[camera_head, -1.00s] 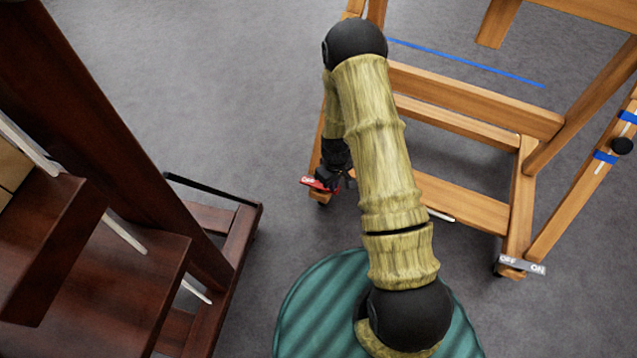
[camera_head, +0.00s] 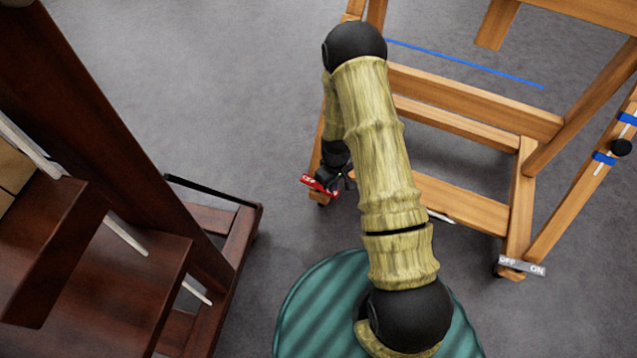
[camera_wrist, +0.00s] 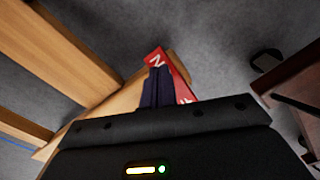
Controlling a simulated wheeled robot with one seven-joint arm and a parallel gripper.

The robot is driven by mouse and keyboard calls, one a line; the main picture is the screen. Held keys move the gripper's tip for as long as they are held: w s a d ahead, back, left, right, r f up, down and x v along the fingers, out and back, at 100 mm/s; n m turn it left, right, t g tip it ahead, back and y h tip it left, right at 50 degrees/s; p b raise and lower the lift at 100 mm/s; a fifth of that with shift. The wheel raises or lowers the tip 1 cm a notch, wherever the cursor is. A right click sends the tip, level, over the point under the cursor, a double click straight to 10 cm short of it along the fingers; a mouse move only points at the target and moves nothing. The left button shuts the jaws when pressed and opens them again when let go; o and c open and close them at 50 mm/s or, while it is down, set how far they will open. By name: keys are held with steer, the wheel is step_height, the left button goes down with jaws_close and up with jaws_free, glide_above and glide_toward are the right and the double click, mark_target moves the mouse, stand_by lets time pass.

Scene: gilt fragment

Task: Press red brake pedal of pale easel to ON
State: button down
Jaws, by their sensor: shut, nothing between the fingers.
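The pale wooden easel (camera_head: 470,100) stands at the right in the head view. Its red brake pedal (camera_head: 308,181) is low on its near left foot, with an OFF label showing at the left end. In the wrist view the red pedal (camera_wrist: 178,78) shows a white N near its far end. My gripper (camera_head: 334,185) is shut and empty at the pedal's right part. In the wrist view my dark fingertips (camera_wrist: 157,75) overlap the pedal; I cannot tell whether they touch it. The pedal's ON end is partly hidden in the head view.
A grey pedal (camera_head: 522,266) marked OFF and ON sits on the easel's right foot. A dark brown wooden frame (camera_head: 120,230) fills the left. Grey floor (camera_head: 240,100) is clear between the two.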

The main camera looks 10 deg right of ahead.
step_height(320, 180, up, 6)
steer(key=p, duration=0.5)
steer(key=shift+r, duration=0.15)
stand_by(0.6)
step_height(320, 180, up, 22)
steer(key=s+m+t+p, duration=0.1)
steer(key=s+m+p, duration=0.2)
steer(key=p, duration=0.2)
steer(key=s+r+m+t+p, duration=0.1)
steer(key=s+r+m+p, duration=0.15)
steer(key=s+r, duration=0.55)
steer(key=s+r+m+t+p, duration=0.1)
steer(key=s+r+p, duration=0.3)
steer(key=r, duration=0.8)
step_height(320, 180, up, 36)
steer(key=p, duration=3.7)
steer(key=shift+w, duration=0.3)
steer(key=shift+r+n, duration=0.1)
steer(key=shift+n, duration=0.15)
steer(key=shift+d, duration=0.1)
